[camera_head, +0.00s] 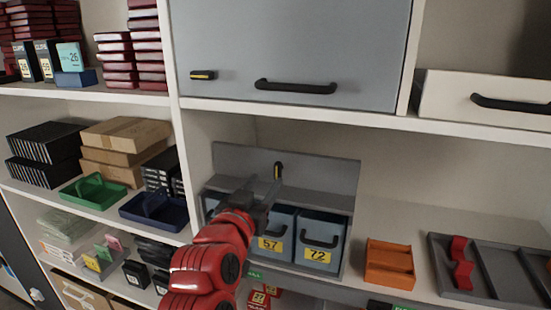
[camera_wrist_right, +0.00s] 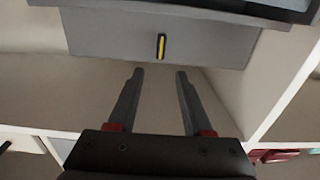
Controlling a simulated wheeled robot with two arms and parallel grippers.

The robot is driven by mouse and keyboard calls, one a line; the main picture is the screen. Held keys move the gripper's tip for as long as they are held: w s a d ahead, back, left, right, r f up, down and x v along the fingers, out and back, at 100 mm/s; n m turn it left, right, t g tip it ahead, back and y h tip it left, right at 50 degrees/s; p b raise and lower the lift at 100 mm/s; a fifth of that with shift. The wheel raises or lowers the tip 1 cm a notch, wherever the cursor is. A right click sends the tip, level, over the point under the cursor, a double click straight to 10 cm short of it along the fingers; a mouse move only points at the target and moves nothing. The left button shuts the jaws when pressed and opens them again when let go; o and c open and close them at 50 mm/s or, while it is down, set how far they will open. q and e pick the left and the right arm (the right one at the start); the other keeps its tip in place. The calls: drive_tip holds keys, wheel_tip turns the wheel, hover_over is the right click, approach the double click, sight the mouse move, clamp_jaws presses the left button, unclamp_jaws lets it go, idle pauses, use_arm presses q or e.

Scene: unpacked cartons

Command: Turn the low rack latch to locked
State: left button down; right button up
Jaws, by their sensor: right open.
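The low rack latch (camera_head: 278,171) is a small black knob with a yellow stripe. It stands upright on the grey back panel of the low rack (camera_head: 318,175), above the numbered bins. The latch (camera_wrist_right: 161,46) also shows in the right wrist view, with its stripe along the picture's vertical. My right gripper (camera_head: 262,190) is just in front of the panel, a little lower left of the latch in the head view. In the wrist view my right gripper (camera_wrist_right: 160,72) is open and empty, its fingers apart from the latch, which lines up with the gap. My left gripper is not in view.
Grey bins marked 57 (camera_head: 270,244) and 72 (camera_head: 319,256) stand in the rack under my right gripper. An orange tray (camera_head: 390,276) and a grey divided tray (camera_head: 485,293) lie right. Above is a grey cabinet door (camera_head: 300,45) with another, horizontal latch (camera_head: 203,75).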

sight(277, 166)
drive_tip(key=p+x, duration=0.2)
drive_tip(key=x, duration=0.5)
drive_tip(key=shift+s, duration=0.1)
drive_tip(key=shift+w+d+p, duration=0.15)
drive_tip(key=shift+w+p, duration=0.15)
drive_tip(key=shift+w, duration=0.35)
clamp_jaws()
